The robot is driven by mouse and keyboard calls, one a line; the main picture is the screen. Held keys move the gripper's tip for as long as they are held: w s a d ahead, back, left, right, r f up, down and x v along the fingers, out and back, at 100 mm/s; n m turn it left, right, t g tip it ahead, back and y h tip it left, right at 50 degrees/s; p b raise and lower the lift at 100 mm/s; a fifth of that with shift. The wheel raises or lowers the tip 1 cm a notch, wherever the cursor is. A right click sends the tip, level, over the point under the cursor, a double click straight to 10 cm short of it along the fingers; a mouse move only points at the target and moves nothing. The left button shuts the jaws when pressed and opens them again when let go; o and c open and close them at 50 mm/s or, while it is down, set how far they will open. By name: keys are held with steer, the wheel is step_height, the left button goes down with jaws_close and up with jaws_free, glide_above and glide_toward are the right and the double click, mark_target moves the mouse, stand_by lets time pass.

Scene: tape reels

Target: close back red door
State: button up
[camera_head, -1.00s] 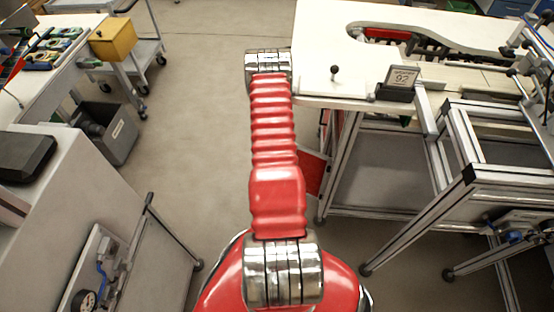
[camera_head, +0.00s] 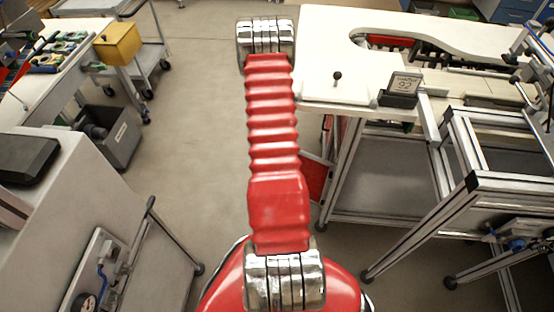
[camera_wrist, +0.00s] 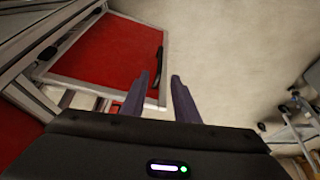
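In the wrist view, a red door (camera_wrist: 110,55) with a pale metal frame and a black handle (camera_wrist: 158,65) stands open, swung out over the floor. A small part of a red door (camera_head: 316,176) shows beside my arm in the head view, under the white table. My gripper (camera_wrist: 163,82) is in the wrist view with its two dark fingers apart and nothing between them. The fingertips lie near the door's handle edge in the picture; I cannot tell whether they touch it. In the head view my gripper is hidden.
Another red panel (camera_wrist: 18,140) shows at the lower left of the wrist view. The white table (camera_head: 340,85) stands right of my arm, with a metal frame stand (camera_head: 470,180) nearer. A grey cabinet (camera_head: 60,190) is at left. The floor (camera_head: 200,120) between is clear.

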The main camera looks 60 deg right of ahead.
steer(key=shift+a+r, duration=0.2)
steer(key=shift+r, duration=0.25)
steer(key=shift+c, duration=0.5)
